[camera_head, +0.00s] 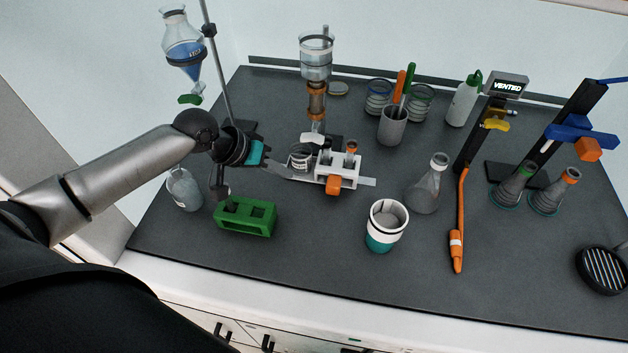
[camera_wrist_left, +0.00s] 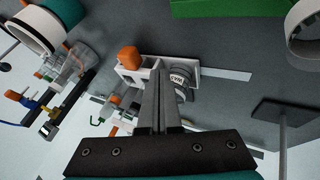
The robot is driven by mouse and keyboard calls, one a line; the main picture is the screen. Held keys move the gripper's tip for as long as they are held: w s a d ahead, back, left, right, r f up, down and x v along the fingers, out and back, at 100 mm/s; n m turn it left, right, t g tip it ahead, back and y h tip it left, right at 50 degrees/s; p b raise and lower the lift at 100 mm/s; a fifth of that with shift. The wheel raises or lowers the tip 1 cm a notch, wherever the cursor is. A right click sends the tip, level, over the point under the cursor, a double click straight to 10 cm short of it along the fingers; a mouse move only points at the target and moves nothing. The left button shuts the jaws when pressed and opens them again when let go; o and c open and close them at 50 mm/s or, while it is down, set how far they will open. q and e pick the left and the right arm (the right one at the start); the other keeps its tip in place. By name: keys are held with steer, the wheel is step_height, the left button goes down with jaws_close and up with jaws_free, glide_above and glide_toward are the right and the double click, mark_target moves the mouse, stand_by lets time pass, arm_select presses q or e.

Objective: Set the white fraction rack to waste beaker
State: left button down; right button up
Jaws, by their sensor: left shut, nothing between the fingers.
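The white fraction rack (camera_head: 350,166) sits on a light strip (camera_head: 367,182) under the glass column (camera_head: 316,100). An orange knob (camera_head: 333,185) is on its front. A small labelled beaker (camera_head: 301,157), seemingly the waste beaker, is at the rack's left end, slightly left of the column's lower end. In the left wrist view, the rack (camera_wrist_left: 138,76) and beaker (camera_wrist_left: 182,80) are partly behind the fingers. My left gripper (camera_head: 286,176) is shut and empty, its tips close to the rack's left end. Contact cannot be told. My right gripper is not in view.
A green rack (camera_head: 246,216) stands below my left gripper. A white and teal cup (camera_head: 385,225) and a flask (camera_head: 428,185) stand right of the rack. A stand pole (camera_head: 217,75) holds a separating funnel behind the arm. The bench's front middle is clear.

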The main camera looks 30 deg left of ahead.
mark_target(337, 186)
arm_select(q)
steer(key=b+x, duration=0.1)
steer(key=x, duration=0.4)
steer(key=shift+w+d+f, duration=0.15)
steer(key=shift+f, duration=0.1)
steer(key=d, duration=0.3)
steer(key=shift+w+d+p, duration=0.1)
steer(key=shift+w+p, duration=0.3)
steer(key=shift+w+d, duration=0.1)
steer(key=shift+d, duration=0.2)
steer(key=shift+d, duration=0.1)
steer(key=d+p, duration=0.1)
steer(key=d, duration=0.1)
steer(key=w+d+p, duration=0.1)
steer(key=shift+d+r, duration=0.15)
steer(key=shift+d, duration=0.4)
